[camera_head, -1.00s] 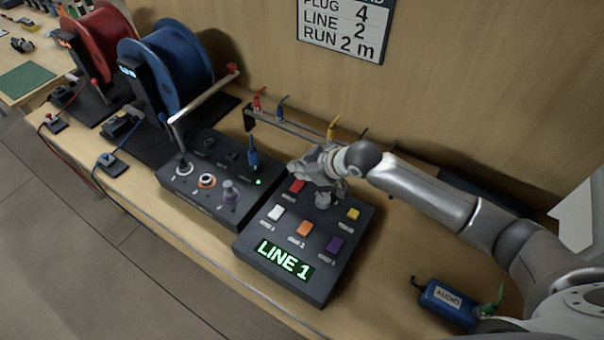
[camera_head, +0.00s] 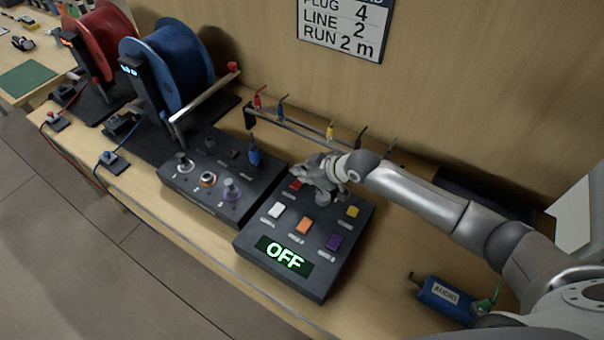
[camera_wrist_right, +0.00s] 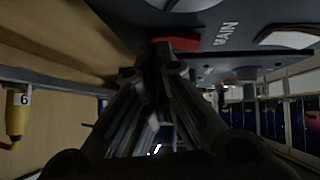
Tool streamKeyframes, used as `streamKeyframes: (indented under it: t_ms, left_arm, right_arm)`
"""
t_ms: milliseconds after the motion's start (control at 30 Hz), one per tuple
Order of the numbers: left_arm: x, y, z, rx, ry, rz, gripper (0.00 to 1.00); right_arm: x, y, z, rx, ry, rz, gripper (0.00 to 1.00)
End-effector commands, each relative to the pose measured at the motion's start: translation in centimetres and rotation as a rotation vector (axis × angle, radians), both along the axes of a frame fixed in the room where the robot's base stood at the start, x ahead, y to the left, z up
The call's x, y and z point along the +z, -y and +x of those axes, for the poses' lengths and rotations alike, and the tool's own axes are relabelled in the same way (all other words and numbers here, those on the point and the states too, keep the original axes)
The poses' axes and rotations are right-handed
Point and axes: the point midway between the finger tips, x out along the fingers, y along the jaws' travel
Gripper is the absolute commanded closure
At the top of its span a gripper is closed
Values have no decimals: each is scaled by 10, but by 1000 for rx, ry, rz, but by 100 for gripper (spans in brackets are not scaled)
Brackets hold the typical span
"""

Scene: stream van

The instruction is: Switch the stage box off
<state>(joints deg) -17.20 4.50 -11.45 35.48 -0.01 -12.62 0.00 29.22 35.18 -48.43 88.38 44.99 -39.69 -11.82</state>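The stage box (camera_head: 258,232) is a dark box on the bench with a lit display (camera_head: 284,254) that reads OFF. Its top has white (camera_head: 276,210), orange (camera_head: 304,225), purple (camera_head: 334,242) and yellow (camera_head: 352,211) buttons and a red button (camera_head: 296,185) at the far left. In the wrist view the red button (camera_wrist_right: 180,44) has the word MAIN beside it. My right gripper (camera_head: 304,180) is over the far left part of the box. Its fingertips (camera_wrist_right: 160,58) are together at the red button and partly hide it; nothing shows between them. My left gripper is not in view.
A second dark box (camera_head: 215,205) with knobs and a blue plug (camera_head: 254,157) stands left of the stage box. Behind is a rail (camera_head: 300,135) with coloured plugs. A blue AUDIO box (camera_head: 446,298) lies at the right. Blue (camera_head: 185,65) and red (camera_head: 95,45) reels stand farther left.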

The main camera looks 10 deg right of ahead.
Motion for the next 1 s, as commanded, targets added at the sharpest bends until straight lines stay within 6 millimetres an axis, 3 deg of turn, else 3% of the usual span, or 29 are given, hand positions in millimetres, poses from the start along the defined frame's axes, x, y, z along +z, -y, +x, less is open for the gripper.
streamKeyframes:
  t_ms: [33, 333, 767, 1000]
  left_arm:
    - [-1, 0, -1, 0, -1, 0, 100]
    - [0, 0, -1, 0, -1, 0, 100]
    - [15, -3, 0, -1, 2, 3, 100]
    - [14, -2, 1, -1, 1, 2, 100]
  right_arm:
    - [-7, 4, -2, -2, -12, -12, 100]
    - [-10, 6, -5, -4, -18, -18, 100]
    - [-10, -7, -18, -2, -25, -16, 100]
    - [4, 0, -25, -2, -18, -13, 100]
